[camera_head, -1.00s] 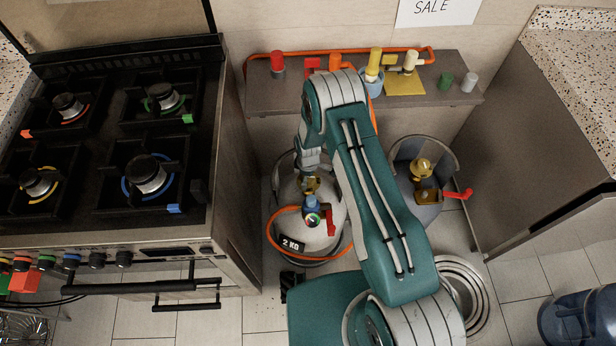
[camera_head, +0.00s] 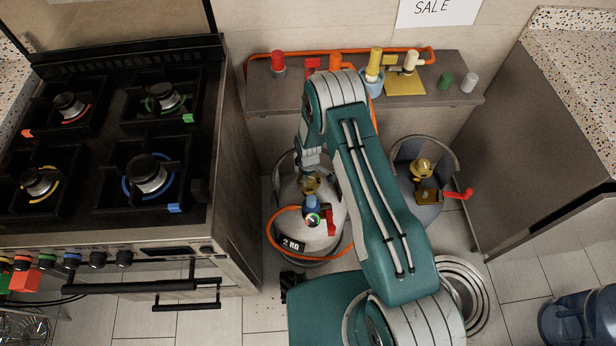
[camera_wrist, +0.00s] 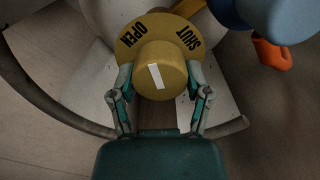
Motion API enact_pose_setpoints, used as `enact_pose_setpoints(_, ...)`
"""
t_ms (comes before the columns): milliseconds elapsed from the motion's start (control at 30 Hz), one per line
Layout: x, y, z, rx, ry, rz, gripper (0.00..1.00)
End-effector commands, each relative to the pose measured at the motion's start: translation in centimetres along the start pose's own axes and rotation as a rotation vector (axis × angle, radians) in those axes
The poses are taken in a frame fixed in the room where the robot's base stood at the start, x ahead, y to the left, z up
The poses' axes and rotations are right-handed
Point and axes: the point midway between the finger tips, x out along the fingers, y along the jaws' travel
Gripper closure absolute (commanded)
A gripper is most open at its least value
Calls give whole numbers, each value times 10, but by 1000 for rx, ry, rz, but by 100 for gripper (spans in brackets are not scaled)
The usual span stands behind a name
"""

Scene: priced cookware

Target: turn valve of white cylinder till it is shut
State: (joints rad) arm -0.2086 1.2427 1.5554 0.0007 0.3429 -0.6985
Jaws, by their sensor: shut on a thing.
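The white cylinder (camera_head: 292,205) with a "2 KG" label stands on the floor between the stove and my arm. Its yellow valve knob (camera_wrist: 160,72) has a white mark on top and sits on a yellow disc (camera_wrist: 127,42) printed OPEN at left and SHUT at right. The mark is tilted, its upper end leaning slightly left, between the two words. My gripper (camera_wrist: 160,85) is shut on the knob, one finger on each side. A blue regulator (camera_head: 312,203) with a gauge and red lever (camera_head: 330,222) is beside the valve.
A grey cylinder (camera_head: 427,212) with a yellow valve and red handle stands to the right. An orange hose (camera_head: 272,236) curves around the white cylinder. The stove (camera_head: 215,225) is close at left, and a shelf (camera_head: 275,97) with coloured items is behind.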

Motion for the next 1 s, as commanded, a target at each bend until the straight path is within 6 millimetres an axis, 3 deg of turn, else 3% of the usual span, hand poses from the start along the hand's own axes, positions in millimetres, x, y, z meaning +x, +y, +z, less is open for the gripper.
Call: enact_pose_setpoints(1000,2,0,2,922,-3,0,85)
